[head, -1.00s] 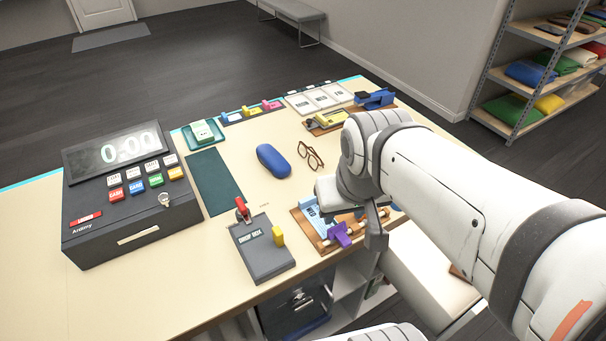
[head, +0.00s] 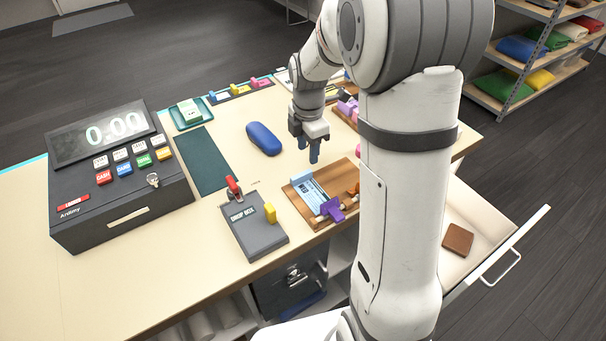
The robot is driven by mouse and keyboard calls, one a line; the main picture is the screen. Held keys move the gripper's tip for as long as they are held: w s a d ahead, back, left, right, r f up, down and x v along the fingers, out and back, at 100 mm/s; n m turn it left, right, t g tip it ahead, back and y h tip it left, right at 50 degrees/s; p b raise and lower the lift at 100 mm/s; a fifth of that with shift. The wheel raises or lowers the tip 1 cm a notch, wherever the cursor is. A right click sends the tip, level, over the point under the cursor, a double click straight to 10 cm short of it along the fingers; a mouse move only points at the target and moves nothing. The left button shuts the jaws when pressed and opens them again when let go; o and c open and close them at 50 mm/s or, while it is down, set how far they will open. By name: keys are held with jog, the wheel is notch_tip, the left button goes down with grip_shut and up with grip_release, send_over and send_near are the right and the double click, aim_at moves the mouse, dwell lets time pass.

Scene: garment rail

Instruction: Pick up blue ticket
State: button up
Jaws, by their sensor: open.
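A light-blue printed ticket (head: 313,192) lies in a wooden tray (head: 294,198) near the front of the counter, beside a purple clip (head: 332,208). My gripper (head: 308,152) points down above the counter, just behind the tray in the picture, with its bluish fingertips apart. It appears clear of the ticket and holds nothing that I can see. My arm hides the right part of the tray. A row of small coloured holders, one blue (head: 213,97), stands at the back edge.
A dark blue case (head: 263,138) lies left of my gripper. A grey box with a red lever (head: 255,228) stands left of the tray, and a cash register (head: 121,178) further left. An open drawer (head: 480,215) holds a brown wallet (head: 458,240).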

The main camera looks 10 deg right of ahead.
aim_at(305, 172)
jog(key=shift+w+f+n, duration=0.25)
jog(key=shift+f+n, duration=0.05)
jog(key=shift+f, duration=0.5)
jog(key=f, duration=0.2)
jog(key=f+p, duration=0.1)
jog(key=f, duration=0.1)
jog(key=f+p, duration=0.1)
jog(key=f, duration=0.1)
jog(key=shift+a+f, duration=0.25)
jog(key=shift+f, duration=0.15)
jog(key=shift+c, duration=0.3)
grip_shut()
